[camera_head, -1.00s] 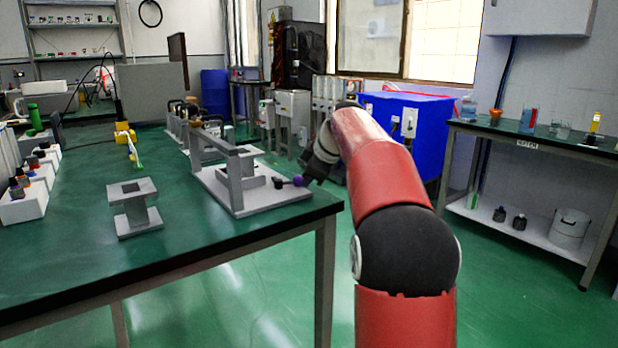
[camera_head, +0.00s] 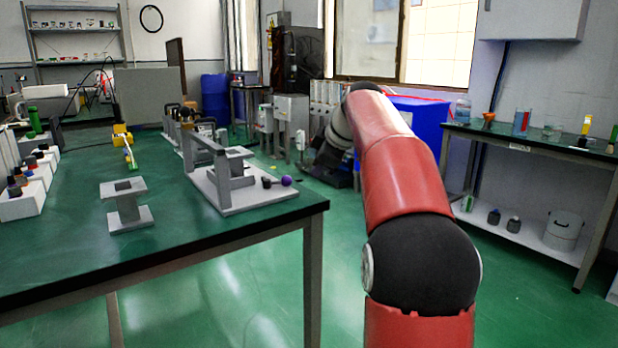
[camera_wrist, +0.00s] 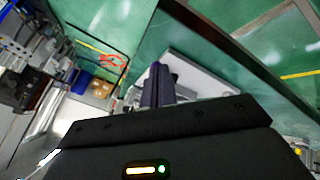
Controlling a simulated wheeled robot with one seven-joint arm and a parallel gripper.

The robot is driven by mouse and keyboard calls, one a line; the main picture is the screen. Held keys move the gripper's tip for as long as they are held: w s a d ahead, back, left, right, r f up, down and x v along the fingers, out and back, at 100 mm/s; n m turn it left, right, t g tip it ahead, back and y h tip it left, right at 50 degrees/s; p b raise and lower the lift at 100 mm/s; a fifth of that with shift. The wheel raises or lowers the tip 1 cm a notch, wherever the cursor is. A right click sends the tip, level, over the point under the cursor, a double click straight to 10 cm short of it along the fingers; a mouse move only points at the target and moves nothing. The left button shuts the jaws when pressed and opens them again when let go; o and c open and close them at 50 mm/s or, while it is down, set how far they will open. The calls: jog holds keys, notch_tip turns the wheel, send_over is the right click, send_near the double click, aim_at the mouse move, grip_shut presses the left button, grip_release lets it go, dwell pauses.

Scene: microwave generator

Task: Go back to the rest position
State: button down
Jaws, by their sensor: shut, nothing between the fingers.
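My gripper (camera_wrist: 158,82) shows in the wrist view with its two dark fingers together and nothing between them. In the head view my gripper (camera_head: 325,165) is a dark shape beyond my red arm, off the right edge of the green-topped table (camera_head: 210,238). It is apart from the grey fixture (camera_head: 222,180) on that table. A small dark piece with a purple ball (camera_head: 286,181) lies on the fixture's base plate, near its right end. The finger detail is too small to tell in the head view.
A grey stand (camera_head: 126,205) and white blocks with dark-capped bottles (camera_head: 25,200) are on the table. A side table (camera_head: 545,140) with glassware stands at the right. A blue box (camera_head: 425,120) is behind my arm. Green floor is clear between the tables.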

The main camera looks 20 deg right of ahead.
jog(key=shift+s+d+r, duration=0.3)
jog(key=shift+s+r, duration=0.15)
jog(key=shift+r, duration=0.2)
jog(key=shift+s+d+r, duration=0.3)
jog(key=shift+s+r, duration=0.1)
jog(key=shift+r, duration=0.2)
jog(key=s+a+f+m, duration=0.2)
jog(key=s+a+m, duration=0.1)
jog(key=s+a, duration=0.5)
jog(key=s+a+f+m+g, duration=0.1)
jog(key=s+a+f+m, duration=0.2)
jog(key=s+f, duration=0.7)
jog(key=s+a+f+m+g+h, duration=0.1)
jog(key=s+a+f+m, duration=0.3)
jog(key=s+a+f, duration=0.4)
jog(key=s+f, duration=0.2)
jog(key=s, duration=0.4)
jog(key=shift+s+m, duration=0.2)
jog(key=shift+m, duration=0.1)
